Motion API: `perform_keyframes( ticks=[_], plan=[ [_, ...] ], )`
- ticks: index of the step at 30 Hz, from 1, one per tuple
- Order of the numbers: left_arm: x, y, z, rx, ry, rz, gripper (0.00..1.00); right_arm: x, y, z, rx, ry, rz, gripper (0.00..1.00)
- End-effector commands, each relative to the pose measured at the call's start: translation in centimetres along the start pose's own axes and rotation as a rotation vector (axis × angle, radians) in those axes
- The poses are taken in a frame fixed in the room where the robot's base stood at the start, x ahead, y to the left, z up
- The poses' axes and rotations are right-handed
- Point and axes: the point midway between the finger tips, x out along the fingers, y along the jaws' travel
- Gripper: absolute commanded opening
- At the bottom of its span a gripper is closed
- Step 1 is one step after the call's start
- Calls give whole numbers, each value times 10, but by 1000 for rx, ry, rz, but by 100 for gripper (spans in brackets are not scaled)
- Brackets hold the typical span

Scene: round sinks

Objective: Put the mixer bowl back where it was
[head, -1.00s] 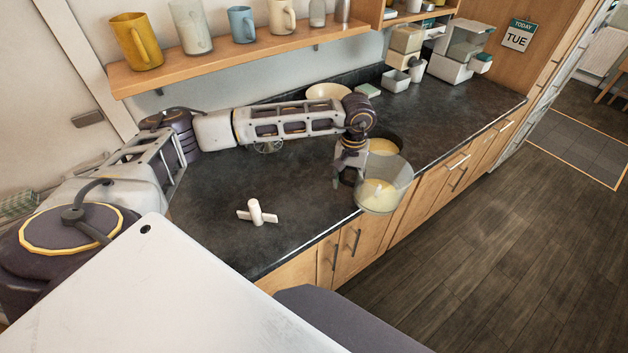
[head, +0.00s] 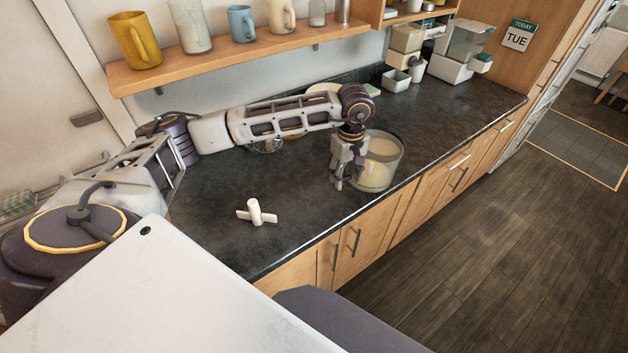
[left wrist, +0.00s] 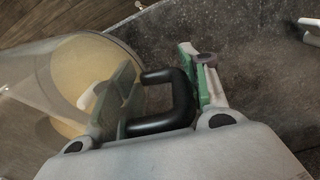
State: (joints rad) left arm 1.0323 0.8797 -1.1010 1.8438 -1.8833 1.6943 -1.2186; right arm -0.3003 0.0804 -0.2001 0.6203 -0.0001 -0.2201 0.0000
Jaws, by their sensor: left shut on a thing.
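The mixer bowl (head: 391,172) is clear, with a cream-coloured content inside, and looks upright over the counter near its front edge. In the left wrist view the bowl (left wrist: 35,75) fills the left side, and its black handle (left wrist: 165,100) lies between the fingers. My left gripper (head: 346,168), also in the left wrist view (left wrist: 160,78), is shut on this handle at the bowl's left side. Whether the bowl's base touches the counter is hard to tell. A dark round vessel with cream content, seen earlier behind the bowl, is now largely hidden. My right gripper is out of view.
A white cross-shaped piece (head: 257,212) lies on the dark counter (head: 300,225), left of the gripper. A shelf with several mugs (head: 240,62) hangs above. The counter's right stretch is clear.

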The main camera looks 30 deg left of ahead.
Motion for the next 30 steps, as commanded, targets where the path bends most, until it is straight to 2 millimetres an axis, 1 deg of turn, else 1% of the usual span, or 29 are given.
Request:
perform_keyframes(
  ticks=[30],
  plan=[
    [-22, -13, -7, -796, 11, 5, 0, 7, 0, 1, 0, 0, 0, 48]
  ],
)
